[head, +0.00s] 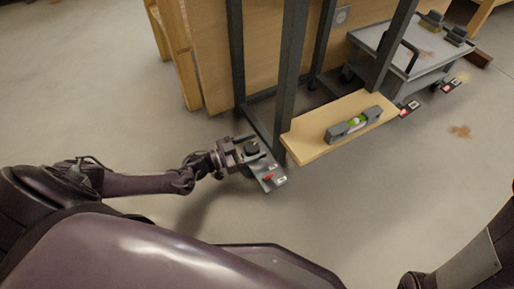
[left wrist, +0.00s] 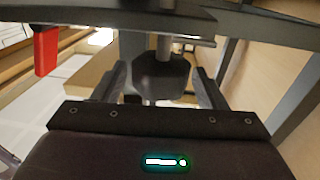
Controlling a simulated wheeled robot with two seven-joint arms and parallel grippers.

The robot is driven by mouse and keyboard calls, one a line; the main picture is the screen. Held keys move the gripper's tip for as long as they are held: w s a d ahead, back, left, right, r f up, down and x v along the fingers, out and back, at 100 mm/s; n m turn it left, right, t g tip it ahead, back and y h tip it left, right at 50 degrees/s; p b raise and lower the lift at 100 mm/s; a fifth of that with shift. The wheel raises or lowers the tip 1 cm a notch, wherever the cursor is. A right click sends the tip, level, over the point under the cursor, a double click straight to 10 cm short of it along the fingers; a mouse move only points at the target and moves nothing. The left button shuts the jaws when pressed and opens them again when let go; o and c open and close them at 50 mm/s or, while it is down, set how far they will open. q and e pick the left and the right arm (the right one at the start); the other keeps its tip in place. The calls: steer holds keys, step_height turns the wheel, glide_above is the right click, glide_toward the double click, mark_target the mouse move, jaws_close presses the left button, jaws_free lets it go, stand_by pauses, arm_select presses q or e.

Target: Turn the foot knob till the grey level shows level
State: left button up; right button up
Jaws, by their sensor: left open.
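The foot knob is dark and lobed. In the left wrist view the knob (left wrist: 160,76) hangs below a flat metal plate, between the two fingers of my left gripper (left wrist: 161,88). The fingers stand apart, with a gap visible on each side of the knob. In the head view my left gripper (head: 251,150) is at the near foot of the dark metal frame. The grey level (head: 337,133) lies on the wooden board (head: 306,146), with a green vial; I cannot tell exactly where its bubble sits. My right gripper is out of view.
A foot plate (head: 265,183) with a red marker and white label is beside my left gripper. Dark frame posts (head: 291,70) rise close by. A grey cart (head: 405,75) and wooden cabinet (head: 210,60) stand behind. The floor at left is clear.

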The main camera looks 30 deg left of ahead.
arm_select(q)
steer(key=shift+x, duration=0.85)
steer(key=c, duration=1)
steer(key=shift+r+n+t+y+p, duration=0.15)
steer(key=shift+n+t+y+p, duration=0.6)
steer(key=shift+y+p, duration=0.25)
steer(key=n+y+p, duration=0.1)
steer(key=n+t+y+p, duration=0.1)
steer(key=y, duration=0.1)
steer(key=shift+a+n+t, duration=0.15)
steer(key=shift+n+t, duration=0.1)
steer(key=n+y, duration=0.1)
steer(key=y, duration=0.1)
steer(key=n+y+p, duration=0.1)
steer(key=shift+w+a+t+y, duration=0.1)
steer(key=shift+a+t+y, duration=0.1)
steer(key=shift+t+y, duration=0.15)
steer(key=shift+a+n+y, duration=0.2)
steer(key=shift+n+y, duration=1)
steer(key=shift+y, duration=0.55)
steer(key=shift+y, duration=0.3)
